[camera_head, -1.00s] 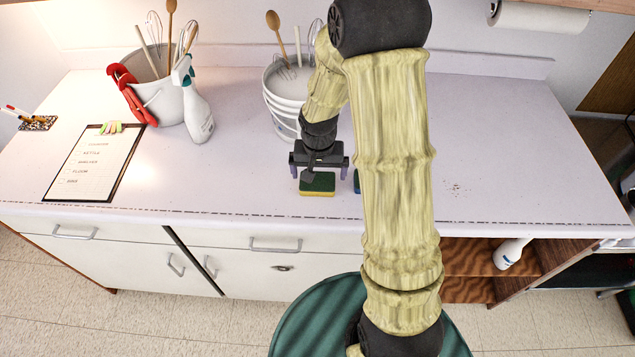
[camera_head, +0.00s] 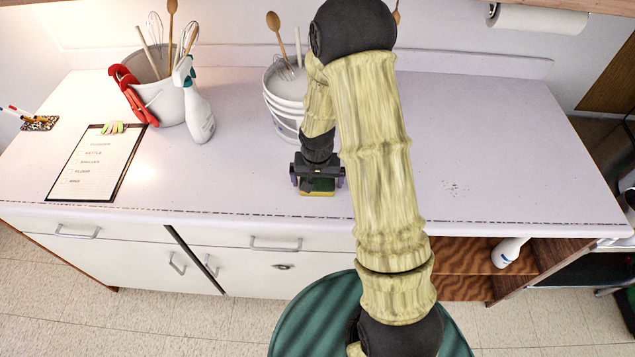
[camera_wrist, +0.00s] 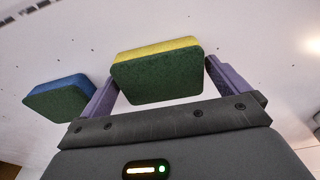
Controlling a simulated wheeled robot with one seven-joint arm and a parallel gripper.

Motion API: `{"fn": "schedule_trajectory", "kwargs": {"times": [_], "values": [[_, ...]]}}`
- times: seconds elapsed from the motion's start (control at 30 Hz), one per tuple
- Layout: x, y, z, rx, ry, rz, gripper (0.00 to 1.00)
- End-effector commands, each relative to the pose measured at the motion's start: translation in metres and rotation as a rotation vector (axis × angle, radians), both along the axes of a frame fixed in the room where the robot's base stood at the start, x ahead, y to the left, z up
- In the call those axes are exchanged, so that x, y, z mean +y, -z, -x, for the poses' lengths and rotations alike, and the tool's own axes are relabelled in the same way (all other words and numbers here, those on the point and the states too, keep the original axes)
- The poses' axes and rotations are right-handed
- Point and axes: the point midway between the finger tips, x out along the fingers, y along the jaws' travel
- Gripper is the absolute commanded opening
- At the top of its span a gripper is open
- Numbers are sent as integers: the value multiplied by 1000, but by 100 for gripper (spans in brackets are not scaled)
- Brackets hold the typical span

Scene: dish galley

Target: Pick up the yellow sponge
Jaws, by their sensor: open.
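The yellow sponge (camera_wrist: 158,72), yellow with a green scouring side, lies on the counter. In the wrist view it shows between the two purple fingers of my gripper (camera_wrist: 160,85). The fingers are apart, one on each side, with the right fingertip very close to the sponge's edge; I cannot tell if they touch. In the head view, my gripper (camera_head: 317,182) is over the yellow sponge (camera_head: 317,194) and hides most of it. A blue sponge (camera_wrist: 60,97) with a green side lies just outside the left finger in the wrist view. In the head view my arm hides it.
A stack of white bowls or buckets (camera_head: 284,100) stands close behind my gripper. A white bucket of utensils (camera_head: 163,98), a spray bottle (camera_head: 198,115) and a clipboard (camera_head: 97,163) are at the left. The counter (camera_head: 500,150) is largely clear at the right.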

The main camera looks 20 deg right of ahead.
Motion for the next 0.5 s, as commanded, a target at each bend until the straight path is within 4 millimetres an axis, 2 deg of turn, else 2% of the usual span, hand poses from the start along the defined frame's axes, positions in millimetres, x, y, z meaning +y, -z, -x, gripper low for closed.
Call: {"fn": "schedule_trajectory", "kwargs": {"times": [0.3,0.5], "values": [[0,0,0,0,0,0,100],[0,0,0,0,0,0,65]]}}
